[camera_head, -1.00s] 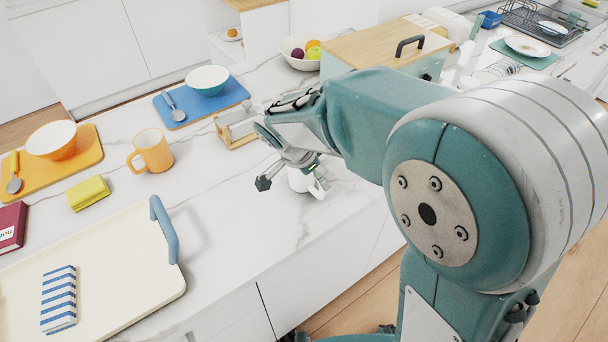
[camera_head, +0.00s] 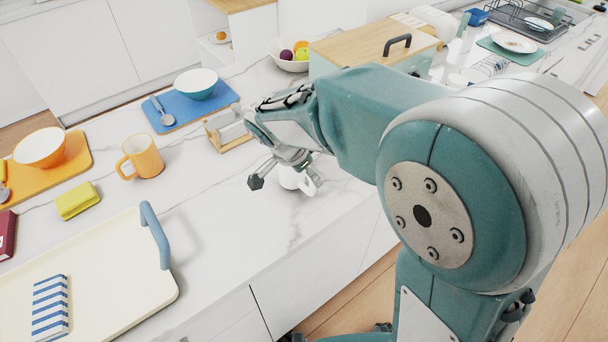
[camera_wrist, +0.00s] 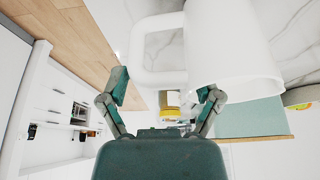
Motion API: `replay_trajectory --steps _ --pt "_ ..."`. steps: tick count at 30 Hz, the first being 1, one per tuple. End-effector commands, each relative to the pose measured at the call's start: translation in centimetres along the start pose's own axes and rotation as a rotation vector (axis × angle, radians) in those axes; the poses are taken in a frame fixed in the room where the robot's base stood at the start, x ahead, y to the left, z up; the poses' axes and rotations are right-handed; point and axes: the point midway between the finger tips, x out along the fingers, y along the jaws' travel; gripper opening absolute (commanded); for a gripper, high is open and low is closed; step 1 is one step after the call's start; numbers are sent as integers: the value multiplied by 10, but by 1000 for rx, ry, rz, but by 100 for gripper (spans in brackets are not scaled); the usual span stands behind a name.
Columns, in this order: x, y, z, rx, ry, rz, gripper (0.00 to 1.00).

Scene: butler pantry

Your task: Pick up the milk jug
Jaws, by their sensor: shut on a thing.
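The white milk jug (camera_head: 289,178) is at the counter's front side, partly hidden by my gripper (camera_head: 284,181). In the wrist view the jug (camera_wrist: 232,40) fills the upper middle and right, with its squared handle (camera_wrist: 139,50) on the left. My gripper (camera_wrist: 163,92) has one finger on each side of the handle area and is shut on the jug. The exact contact is not clear. I cannot tell whether the jug's base touches the counter.
A cream tray (camera_head: 110,290) with a blue handle lies at the front left. An orange mug (camera_head: 146,155), a yellow sponge (camera_head: 77,200) and a small wood-and-metal holder (camera_head: 226,132) stand on the counter. A wooden-topped box (camera_head: 345,45) is behind my arm. Marble left of the jug is clear.

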Motion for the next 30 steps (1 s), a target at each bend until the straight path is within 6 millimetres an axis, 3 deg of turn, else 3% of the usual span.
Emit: replay_trajectory --steps 2,10,15,22,30 --pt "-18 -1 -8 4 2 -9 21" --pt "-90 23 13 -3 1 -11 21" --pt "-121 43 42 -5 1 -9 21" --pt "-146 60 65 -2 1 -5 21" --pt "-154 65 71 1 1 -3 21"
